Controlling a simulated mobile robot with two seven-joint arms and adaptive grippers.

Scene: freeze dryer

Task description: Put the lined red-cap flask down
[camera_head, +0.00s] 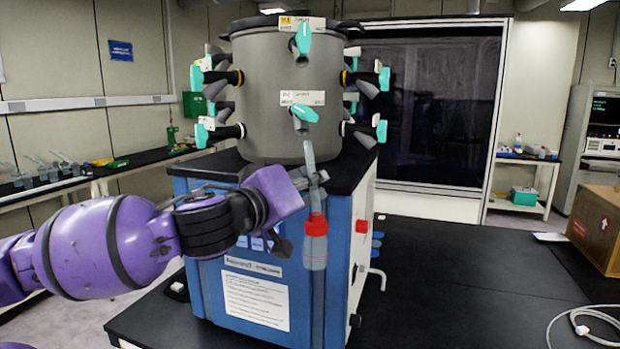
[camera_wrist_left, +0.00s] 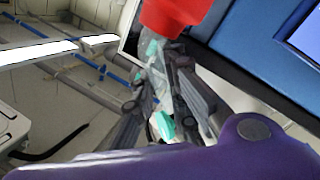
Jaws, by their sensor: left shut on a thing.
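The lined red-cap flask hangs upright in the head view, with its red cap (camera_head: 315,225), clear body (camera_head: 315,254) below and a pale tube (camera_head: 309,155) rising above. My left gripper (camera_head: 311,181) is shut on the tube just above the cap. The flask is in front of the blue freeze dryer cabinet (camera_head: 205,285), and its base appears above the black bench top. In the left wrist view the red cap (camera_wrist_left: 172,14) is at the top edge, close to my gripper fingers (camera_wrist_left: 165,95). The flask body is out of that view. My right gripper is not in view.
The grey drum (camera_head: 265,100) with several teal-handled valves stands on the freeze dryer, close above my gripper. The black bench (camera_head: 450,275) is mostly clear to the right. A cardboard box (camera_head: 597,230) and a white cable (camera_head: 575,325) are at the far right.

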